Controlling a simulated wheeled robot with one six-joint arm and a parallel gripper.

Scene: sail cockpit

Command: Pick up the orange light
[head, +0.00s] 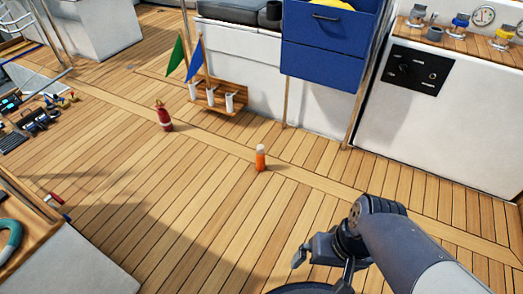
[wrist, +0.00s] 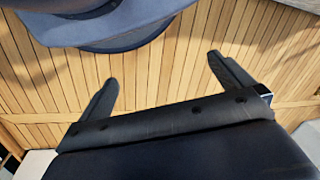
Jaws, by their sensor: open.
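The orange light (head: 260,159) is a small upright cylinder with an orange body and a pale top. It stands on the wooden deck near the middle of the head view. My gripper (head: 322,268) is at the lower right of the head view, to the right of the light and nearer to me, apart from it. In the wrist view my gripper (wrist: 163,85) shows two fingers spread wide with only deck planks between them. The orange light does not show in the wrist view.
A red extinguisher-like bottle (head: 164,116) stands on the deck left of the light. Behind are a wooden rack (head: 228,97) with flags, a blue drawer unit (head: 325,60) and a white cabinet (head: 420,120). Tools (head: 38,118) lie far left. Deck around the light is clear.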

